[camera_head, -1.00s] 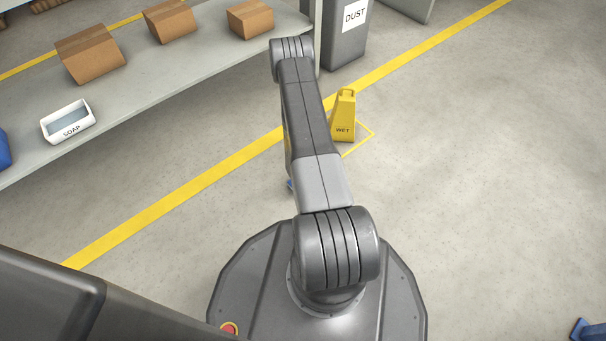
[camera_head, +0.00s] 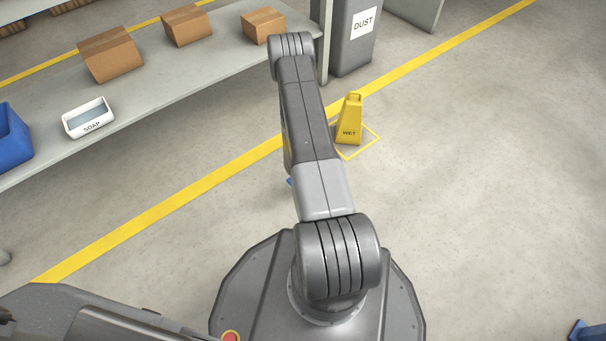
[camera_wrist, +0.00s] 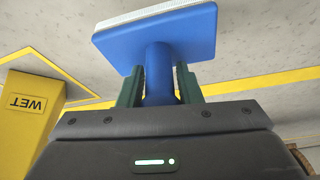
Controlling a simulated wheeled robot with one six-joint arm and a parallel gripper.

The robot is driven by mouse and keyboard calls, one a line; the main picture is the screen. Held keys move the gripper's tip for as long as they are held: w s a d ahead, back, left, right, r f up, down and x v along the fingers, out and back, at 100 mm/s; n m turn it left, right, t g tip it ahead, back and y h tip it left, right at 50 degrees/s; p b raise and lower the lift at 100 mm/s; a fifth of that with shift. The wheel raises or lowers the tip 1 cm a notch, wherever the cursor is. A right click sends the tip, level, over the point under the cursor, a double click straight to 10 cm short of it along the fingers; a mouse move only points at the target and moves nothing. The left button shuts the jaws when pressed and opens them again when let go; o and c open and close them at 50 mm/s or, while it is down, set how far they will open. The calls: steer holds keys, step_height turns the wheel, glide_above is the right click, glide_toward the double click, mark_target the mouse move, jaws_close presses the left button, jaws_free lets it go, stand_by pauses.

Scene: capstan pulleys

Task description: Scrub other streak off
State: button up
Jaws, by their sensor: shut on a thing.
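My gripper (camera_wrist: 160,86) is in the wrist view, its two green fingers shut on the stem of a blue scrubbing brush (camera_wrist: 160,40). The brush has a wide flat blue head with a white face turned away from my palm. In the head view my arm hides the gripper; a small speck of blue shows beside the arm, and I cannot tell if it is the brush. I can make out no streak in either view.
A yellow WET sign (camera_head: 350,122) stands on the floor right of my arm, also close in the wrist view (camera_wrist: 28,108). A grey bench (camera_head: 190,85) holds a SOAP dish (camera_head: 90,119), cardboard boxes (camera_head: 110,55) and a blue bin (camera_head: 12,138). A DUST bin (camera_head: 352,45) stands behind.

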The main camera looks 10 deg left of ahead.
steer(key=shift+r+p, duration=0.55)
steer(key=shift+r, duration=0.85)
